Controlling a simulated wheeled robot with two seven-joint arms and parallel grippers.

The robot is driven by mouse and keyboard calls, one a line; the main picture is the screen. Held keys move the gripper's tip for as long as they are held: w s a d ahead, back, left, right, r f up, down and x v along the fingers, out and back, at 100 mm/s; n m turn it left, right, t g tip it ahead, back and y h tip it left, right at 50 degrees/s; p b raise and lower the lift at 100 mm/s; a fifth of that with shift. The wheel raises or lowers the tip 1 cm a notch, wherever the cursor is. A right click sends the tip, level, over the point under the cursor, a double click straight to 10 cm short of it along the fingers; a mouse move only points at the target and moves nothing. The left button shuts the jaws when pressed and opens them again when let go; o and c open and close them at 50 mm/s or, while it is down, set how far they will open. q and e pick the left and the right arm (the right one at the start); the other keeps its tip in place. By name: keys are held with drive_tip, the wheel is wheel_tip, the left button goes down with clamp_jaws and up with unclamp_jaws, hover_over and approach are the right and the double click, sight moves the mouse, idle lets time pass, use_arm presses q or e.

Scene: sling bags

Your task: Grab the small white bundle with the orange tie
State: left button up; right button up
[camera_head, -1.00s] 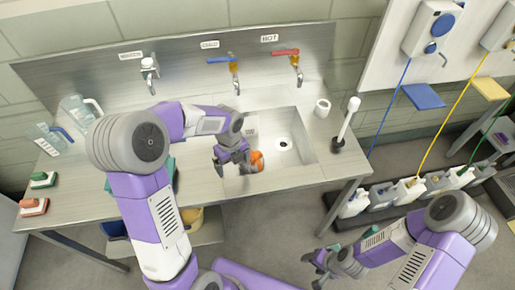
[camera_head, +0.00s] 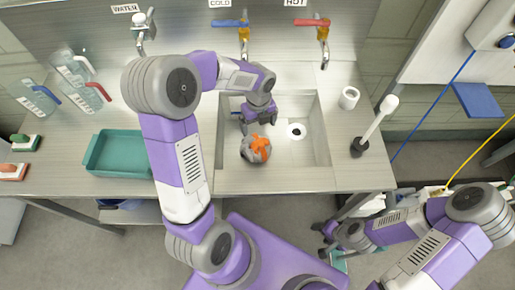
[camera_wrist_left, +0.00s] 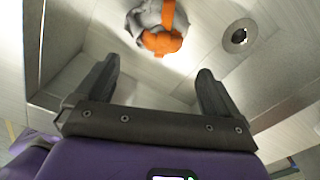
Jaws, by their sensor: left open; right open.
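The small white bundle (camera_head: 249,150) looks greyish white, with an orange tie (camera_head: 261,146) across its top. It rests on the floor of the sink basin (camera_head: 310,165), left of the drain. It also shows at the top of the left wrist view (camera_wrist_left: 146,22), ahead of the fingers. My left gripper (camera_head: 258,124) is open and empty over the basin, just behind the bundle and apart from it. Its two spread fingers show in the left wrist view (camera_wrist_left: 152,85). My right gripper (camera_head: 322,240) is open, low in front of the counter and far from the bundle.
A teal tray (camera_head: 90,160) and clear jugs (camera_head: 70,80) stand left on the counter. A white cup (camera_head: 349,97) and a white-handled brush (camera_head: 375,125) stand right of the basin. Taps (camera_head: 243,35) line the back. The basin walls surround the bundle.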

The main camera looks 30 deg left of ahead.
sight(259, 139)
use_arm(q)
wheel_tip(259, 139, down, 3)
drive_tip(key=shift+b, duration=0.9)
drive_tip(key=f+b, duration=0.1)
drive_tip(key=f, duration=0.1)
drive_tip(key=f+b, duration=0.1)
drive_tip(key=f, duration=0.1)
drive_tip(key=f+b, duration=0.1)
drive_tip(key=f, duration=0.2)
drive_tip(key=shift+w, duration=0.3)
drive_tip(key=c, duration=1.6)
drive_tip(key=shift+c, duration=0.8)
drive_tip(key=shift+r, duration=0.15)
